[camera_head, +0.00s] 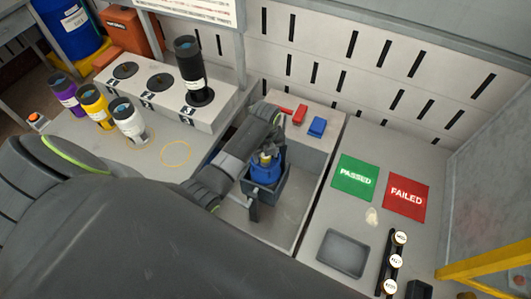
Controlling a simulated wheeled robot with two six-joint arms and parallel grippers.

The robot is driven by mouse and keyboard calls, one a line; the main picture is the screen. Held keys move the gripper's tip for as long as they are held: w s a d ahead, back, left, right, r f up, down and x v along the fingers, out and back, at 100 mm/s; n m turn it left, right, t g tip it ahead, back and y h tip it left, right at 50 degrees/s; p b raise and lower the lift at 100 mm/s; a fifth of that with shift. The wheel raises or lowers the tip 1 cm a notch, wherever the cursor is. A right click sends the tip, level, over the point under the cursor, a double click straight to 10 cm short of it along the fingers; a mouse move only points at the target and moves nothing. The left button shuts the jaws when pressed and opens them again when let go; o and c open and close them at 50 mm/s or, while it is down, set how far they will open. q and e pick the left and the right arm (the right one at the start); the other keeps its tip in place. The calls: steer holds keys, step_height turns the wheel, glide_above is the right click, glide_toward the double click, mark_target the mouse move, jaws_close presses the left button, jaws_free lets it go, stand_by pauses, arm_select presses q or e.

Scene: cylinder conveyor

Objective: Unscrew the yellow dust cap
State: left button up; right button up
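A small blue cylinder (266,172) stands in a dark holder (268,194) inside a grey recessed basin. A small yellowish piece (265,157), which looks like the dust cap, sits on its top. My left arm comes in from the left, and its wrist bends over the basin. My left gripper (271,148) is at the top of the cylinder, close to the yellowish piece. The fingers are small and dark here, and I cannot tell whether they touch or grip the cap. My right gripper is not in view.
Purple, yellow and white canisters (93,107) stand at the left, near a black canister (189,70) on a grey block. Red and blue blocks (317,127) lie behind the basin. Green PASSED (354,178) and red FAILED (406,196) mats and a grey tray (343,252) are right.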

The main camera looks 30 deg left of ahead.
arm_select(q)
jaws_close()
steer(key=shift+n, duration=1.2)
steer(key=c, duration=0.5)
jaws_free()
jaws_close()
